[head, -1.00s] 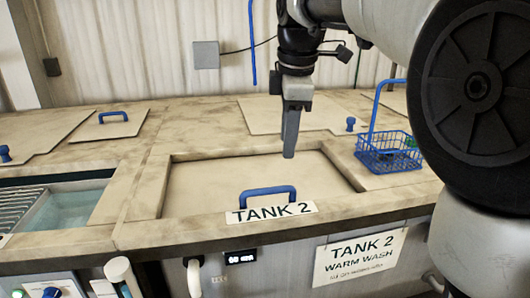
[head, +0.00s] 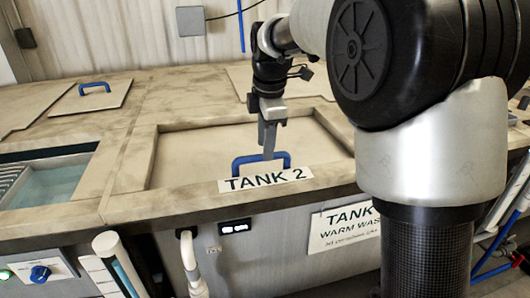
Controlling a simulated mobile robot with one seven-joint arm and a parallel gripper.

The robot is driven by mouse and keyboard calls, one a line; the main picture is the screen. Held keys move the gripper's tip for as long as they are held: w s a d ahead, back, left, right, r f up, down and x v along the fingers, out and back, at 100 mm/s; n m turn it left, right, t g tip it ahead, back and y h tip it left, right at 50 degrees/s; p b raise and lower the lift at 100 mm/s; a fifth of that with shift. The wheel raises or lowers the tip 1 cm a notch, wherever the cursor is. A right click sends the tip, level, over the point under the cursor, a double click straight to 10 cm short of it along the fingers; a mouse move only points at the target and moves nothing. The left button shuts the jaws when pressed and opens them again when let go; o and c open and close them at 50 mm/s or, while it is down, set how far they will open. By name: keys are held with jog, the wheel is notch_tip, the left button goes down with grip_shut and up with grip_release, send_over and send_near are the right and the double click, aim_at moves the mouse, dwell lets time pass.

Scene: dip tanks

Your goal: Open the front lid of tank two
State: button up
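The front lid of tank two (head: 195,155) is a flat beige panel lying closed in its recessed frame. Its blue handle (head: 241,160) stands up near the front edge, just behind the "TANK 2" label (head: 265,179). My gripper (head: 268,157) points down at the middle of the handle, and its fingertips overlap the handle bar in the head view. Contact with the bar is not clear. The fingers appear edge-on as one grey shape, so I cannot see a gap between them.
An open tank with water (head: 55,185) is at the left. Another lid with a blue handle (head: 95,88) lies at the back left. A "TANK 2 WARM WASH" sign (head: 338,228) and a white pipe (head: 190,260) are on the front. My arm covers the right side.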

jog(key=shift+w+a+f, duration=0.1)
jog(key=shift+w+f, duration=0.05)
jog(key=shift+f, duration=0.45)
jog(key=shift+w+f, duration=0.1)
jog(key=shift+f, duration=0.5)
grip_shut()
jog(key=shift+r, duration=0.1)
